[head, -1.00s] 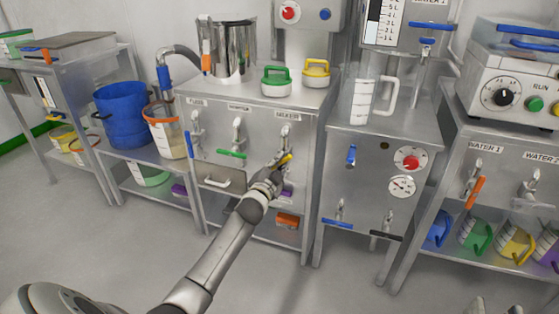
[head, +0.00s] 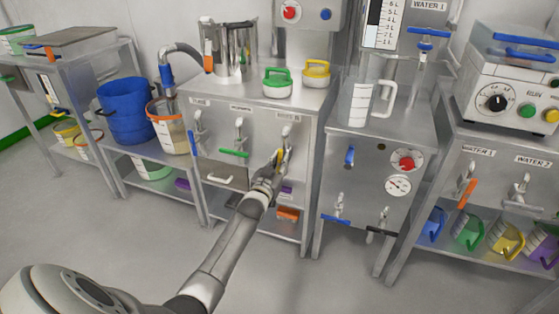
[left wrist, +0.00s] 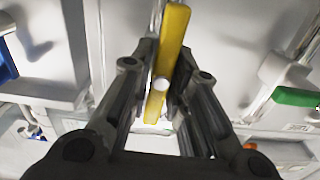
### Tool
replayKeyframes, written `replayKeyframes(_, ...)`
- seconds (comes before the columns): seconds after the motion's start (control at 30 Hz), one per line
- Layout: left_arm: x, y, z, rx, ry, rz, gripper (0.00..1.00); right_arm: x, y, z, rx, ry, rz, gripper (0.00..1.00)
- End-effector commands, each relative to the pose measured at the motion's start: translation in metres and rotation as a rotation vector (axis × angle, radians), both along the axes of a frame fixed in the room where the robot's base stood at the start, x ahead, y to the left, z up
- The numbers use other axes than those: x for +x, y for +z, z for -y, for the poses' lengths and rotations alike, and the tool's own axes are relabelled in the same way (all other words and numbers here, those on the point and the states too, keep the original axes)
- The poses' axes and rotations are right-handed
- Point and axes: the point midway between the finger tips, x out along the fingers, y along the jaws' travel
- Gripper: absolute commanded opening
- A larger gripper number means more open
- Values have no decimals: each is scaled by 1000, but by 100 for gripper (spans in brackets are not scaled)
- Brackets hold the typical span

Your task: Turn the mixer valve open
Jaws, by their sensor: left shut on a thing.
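The yellow valve handle (head: 280,157) is on the front of the steel cabinet, under the rightmost of three labels, whose text is blurred. It stands nearly upright in the head view. My left gripper (head: 275,166) is shut on this handle. In the left wrist view the yellow handle (left wrist: 173,45) runs between the two fingers of the left gripper (left wrist: 163,88), its upper end sticking out beyond them. The fingers hide part of the valve body. My right gripper is not in view.
A valve with a green handle (head: 234,153) and one with a blue handle (head: 198,146) sit to the left on the same cabinet. A drawer handle (head: 219,179) is below. A steel cabinet with a red knob (head: 407,162) stands to the right. The floor in front is clear.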

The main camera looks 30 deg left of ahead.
Motion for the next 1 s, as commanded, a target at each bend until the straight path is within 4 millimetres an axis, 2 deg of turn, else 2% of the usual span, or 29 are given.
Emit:
replayKeyframes(0.67, 0, -2, 0, -63, -1, 12, 0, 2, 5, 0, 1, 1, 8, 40)
replayKeyframes(0.7, 0, -2, 0, -63, -1, 12, 20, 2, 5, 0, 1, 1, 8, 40)
replayKeyframes(0.83, 0, -1, 0, -62, 0, 13, 36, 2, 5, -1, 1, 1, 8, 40)
replayKeyframes(1.0, 0, -1, 0, -61, 0, 14, 38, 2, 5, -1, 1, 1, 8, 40)
